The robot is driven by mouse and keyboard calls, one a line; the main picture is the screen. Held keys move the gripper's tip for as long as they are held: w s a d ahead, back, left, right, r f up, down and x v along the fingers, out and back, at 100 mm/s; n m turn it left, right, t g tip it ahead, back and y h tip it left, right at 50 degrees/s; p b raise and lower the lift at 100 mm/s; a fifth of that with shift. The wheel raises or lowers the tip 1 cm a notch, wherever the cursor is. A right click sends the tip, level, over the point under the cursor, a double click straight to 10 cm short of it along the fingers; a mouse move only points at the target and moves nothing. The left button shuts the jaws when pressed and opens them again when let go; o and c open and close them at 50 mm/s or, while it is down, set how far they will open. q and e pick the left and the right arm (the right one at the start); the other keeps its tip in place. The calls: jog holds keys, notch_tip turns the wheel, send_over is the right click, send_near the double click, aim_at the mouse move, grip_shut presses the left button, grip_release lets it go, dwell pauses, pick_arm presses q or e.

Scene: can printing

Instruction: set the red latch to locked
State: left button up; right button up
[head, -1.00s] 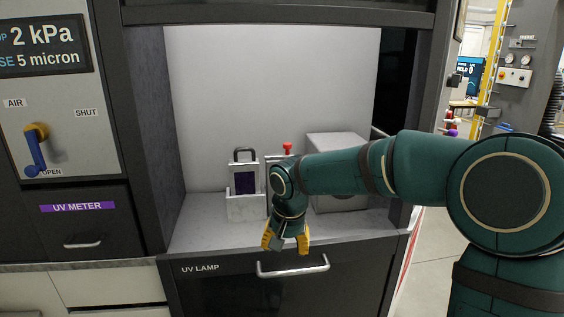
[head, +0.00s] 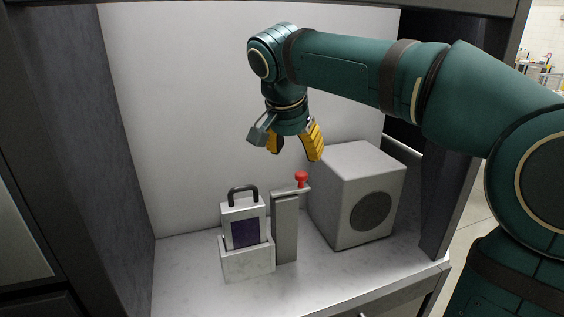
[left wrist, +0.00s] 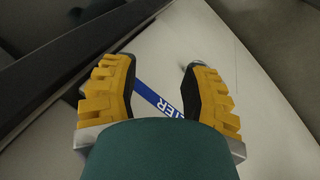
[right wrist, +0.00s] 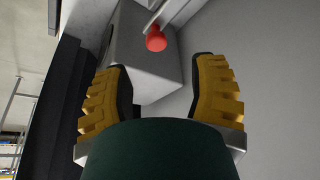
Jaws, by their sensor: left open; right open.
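The red latch (head: 301,178) is a small red knob on a short stem, at the top of a narrow grey post (head: 285,228) in the alcove. It also shows as a red knob in the right wrist view (right wrist: 156,39), beyond the fingertips and between them. My right gripper (head: 294,148) is open and empty, pointing down above the knob and apart from it. In the right wrist view its yellow fingers (right wrist: 160,75) are spread. My left gripper (left wrist: 160,80) is open in the left wrist view, over a pale surface with a blue label, and is out of the head view.
A grey box (head: 358,195) with a dark round face stands right of the post, close to it. A padlock-shaped block (head: 243,222) with a dark purple panel sits in a pale holder (head: 248,264) to the left. The counter front is clear. Dark side walls bound the alcove.

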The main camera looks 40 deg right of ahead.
aim_at(300, 174)
jog(key=shift+s+b+x, duration=0.2)
jog(key=shift+b+x, duration=0.35)
jog(key=shift+x, duration=3.1)
grip_shut()
jog(key=shift+a, duration=0.1)
